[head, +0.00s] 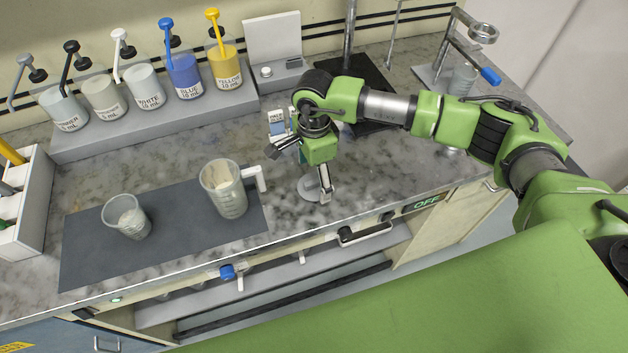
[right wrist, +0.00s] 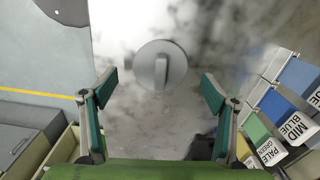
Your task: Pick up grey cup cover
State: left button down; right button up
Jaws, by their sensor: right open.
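The grey cup cover (right wrist: 176,54) is a round disc with a raised ridge handle across its middle. It lies flat on the marble counter, and in the head view (head: 308,187) it is partly hidden by my right gripper (head: 300,172). My right gripper points down above the cover. In the right wrist view its two fingers (right wrist: 159,86) are spread wide, with the cover ahead between them and nothing held. The cover appears apart from both fingers. My left gripper is not in view.
Left of the cover, a dark mat (head: 85,255) bears a large measuring cup (head: 228,200) and a smaller cup (head: 128,220). Pump bottles (head: 185,78) stand on a grey stand behind. Labelled colour cards (right wrist: 270,155) are close to my right gripper. The counter's front edge is near.

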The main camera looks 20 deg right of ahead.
jog(key=shift+f, duration=1.25)
jog(key=c, duration=1)
jog(key=shift+r, duration=0.1)
